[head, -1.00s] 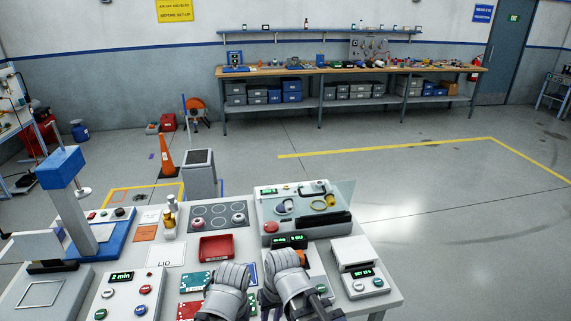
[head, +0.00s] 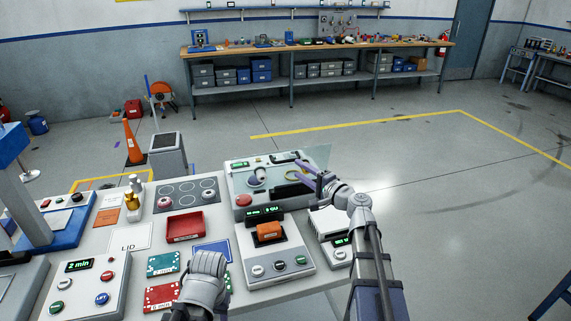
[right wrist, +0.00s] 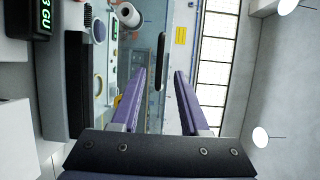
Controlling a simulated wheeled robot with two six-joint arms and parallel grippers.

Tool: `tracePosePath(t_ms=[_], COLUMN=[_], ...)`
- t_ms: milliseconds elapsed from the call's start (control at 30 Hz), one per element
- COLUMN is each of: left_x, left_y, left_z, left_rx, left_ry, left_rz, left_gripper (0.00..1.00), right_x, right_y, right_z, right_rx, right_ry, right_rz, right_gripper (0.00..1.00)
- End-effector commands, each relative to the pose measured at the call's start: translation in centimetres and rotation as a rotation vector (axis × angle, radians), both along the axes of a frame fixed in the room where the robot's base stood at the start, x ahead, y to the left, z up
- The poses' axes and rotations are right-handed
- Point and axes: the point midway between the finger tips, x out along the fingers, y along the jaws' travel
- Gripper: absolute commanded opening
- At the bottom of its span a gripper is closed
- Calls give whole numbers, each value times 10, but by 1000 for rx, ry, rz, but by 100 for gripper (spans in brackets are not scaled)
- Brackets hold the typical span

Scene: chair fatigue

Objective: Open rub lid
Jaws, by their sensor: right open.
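The rub machine (head: 240,184) is a pale box with a red button at the back right of the table. In the right wrist view the lid shows as a tinted sheet (right wrist: 146,50) with a dark bar-shaped handle (right wrist: 160,62). My right gripper (head: 303,168) is open and empty at the lid; in the right wrist view its purple fingers (right wrist: 160,72) lie on either side of the handle's line, apart from it. My left gripper (head: 207,272) hangs over the front of the table; its fingertips are hidden.
An orange block (head: 269,230) sits on a display unit in front of the rub machine. A white scale-like unit (head: 328,222) stands to the right, below my right arm. A red tray (head: 185,226) and several cards lie left. The floor right of the table is clear.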

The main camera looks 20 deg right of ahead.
Motion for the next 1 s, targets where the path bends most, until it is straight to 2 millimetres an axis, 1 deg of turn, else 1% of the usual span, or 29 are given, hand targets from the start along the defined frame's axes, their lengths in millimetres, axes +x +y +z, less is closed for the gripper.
tracePosePath(t_ms=[133, 267, 500, 600, 700, 933, 967, 1000], left_x=[0, 0, 0, 0, 0, 0, 0, 0], left_y=[0, 0, 0, 0, 0, 0, 0, 0], left_z=[0, 0, -1, -1, -1, -1, -1, -1], left_rx=[0, 0, 0, 0, 0, 0, 0, 0], left_ry=[0, 0, 0, 0, 0, 0, 0, 0], left_rz=[0, 0, 0, 0, 0, 0, 0, 0], left_gripper=[50, 50, 50, 50, 50, 50, 50, 50], right_x=[7, 20, 54, 66, 71, 70, 70, 70], right_y=[3, 10, 25, 31, 33, 34, 34, 34], right_z=[0, -1, -2, -2, -2, -2, -2, -2], right_rx=[-1, -3, -3, -3, -3, -3, -3, -3], right_ry=[0, 1, 2, 2, 2, 2, 2, 2], right_rz=[2, 5, 4, 5, 4, 3, 3, 3], right_gripper=[45, 45, 45, 45, 45, 45, 42, 38])
